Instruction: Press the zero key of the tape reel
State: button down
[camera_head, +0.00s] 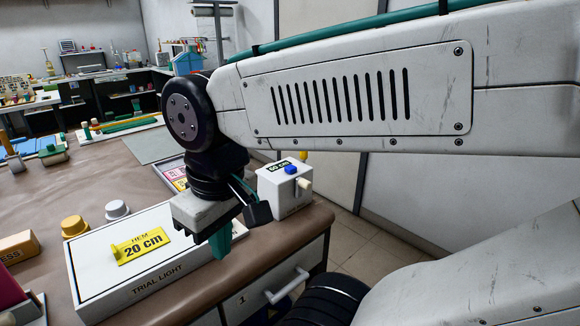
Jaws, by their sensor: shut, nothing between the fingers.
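The tape reel is a small white box (284,190) near the table's right end. A blue key (291,169) sits on its top, beside a dark display with small lettering that I cannot read surely. A pale knob sticks out of its right side. My gripper (221,243) points down, left of and nearer than the tape reel, over the right end of the trial light box. Its teal fingertips look shut with nothing held. It appears apart from the blue key.
The white trial light box (150,283) carries a yellow "HEM 20 cm" tag (140,246). Yellow (74,226) and white (117,210) knobs stand behind it. A tray with pink and yellow cards (172,172) lies behind my wrist. The brown table (60,190) ends just right of the reel.

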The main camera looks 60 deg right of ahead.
aim_at(291, 169)
jog(key=z, duration=1.05)
jog(key=k, duration=0.75)
jog(key=u, duration=0.45)
